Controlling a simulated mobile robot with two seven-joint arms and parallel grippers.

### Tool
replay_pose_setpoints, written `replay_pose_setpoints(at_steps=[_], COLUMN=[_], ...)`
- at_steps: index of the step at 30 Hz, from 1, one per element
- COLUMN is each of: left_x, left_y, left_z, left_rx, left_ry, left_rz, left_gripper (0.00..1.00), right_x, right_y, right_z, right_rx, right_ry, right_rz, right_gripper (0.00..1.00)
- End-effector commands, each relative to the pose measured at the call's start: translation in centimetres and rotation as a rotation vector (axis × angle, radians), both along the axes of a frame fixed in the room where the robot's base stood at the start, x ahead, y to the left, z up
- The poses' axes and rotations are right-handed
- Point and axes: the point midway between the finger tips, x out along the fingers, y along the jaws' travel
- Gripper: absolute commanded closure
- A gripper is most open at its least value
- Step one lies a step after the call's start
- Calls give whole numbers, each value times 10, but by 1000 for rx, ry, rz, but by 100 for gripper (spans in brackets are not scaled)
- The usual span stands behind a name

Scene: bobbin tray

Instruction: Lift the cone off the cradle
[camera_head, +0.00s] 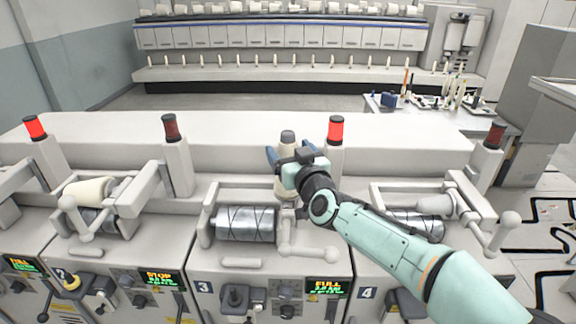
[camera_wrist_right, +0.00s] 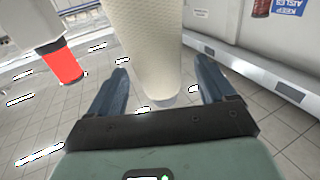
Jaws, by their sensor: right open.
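A cream yarn cone (camera_wrist_right: 145,50) stands between the two blue fingers of my right gripper (camera_wrist_right: 160,92) in the right wrist view. The fingers are open, with a gap on each side of the cone. In the head view the right gripper (camera_head: 288,157) is above station 3, with the cone (camera_head: 287,147) mostly hidden behind it. The cradle arm (camera_head: 305,250) of station 3 lies in front of and below the gripper, near a metal drum (camera_head: 245,223). Whether the cone touches the cradle is hidden. My left gripper is not in view.
A lit red lamp (camera_head: 336,131) stands close to the right of the gripper; it also shows in the wrist view (camera_wrist_right: 62,65). Station 2 at left holds another cone (camera_head: 88,190). Station 3's display (camera_head: 326,287) reads FULL. A side table (camera_head: 420,108) with spools stands behind.

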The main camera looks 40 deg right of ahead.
Motion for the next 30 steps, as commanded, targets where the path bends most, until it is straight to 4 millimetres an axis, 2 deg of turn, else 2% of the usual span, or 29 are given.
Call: replay_pose_setpoints(at_steps=[4,11,12,14,18,26,30], left_x=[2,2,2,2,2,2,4], left_y=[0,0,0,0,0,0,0], left_z=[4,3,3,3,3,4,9], left_rx=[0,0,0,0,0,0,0], left_ry=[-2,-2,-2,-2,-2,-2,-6], left_rz=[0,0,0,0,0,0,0], left_gripper=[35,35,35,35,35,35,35], right_x=[15,16,16,16,16,16,16], right_y=[-5,-6,-6,-6,-6,-6,-6], right_z=[1,0,0,0,0,2,10], right_rx=[-1,-1,-1,-1,0,0,0], right_ry=[0,-1,-1,-1,-1,-1,-3], right_rz=[-1,-1,-1,-1,-1,-1,-2], right_gripper=[18,18,24,44,89,92,92])
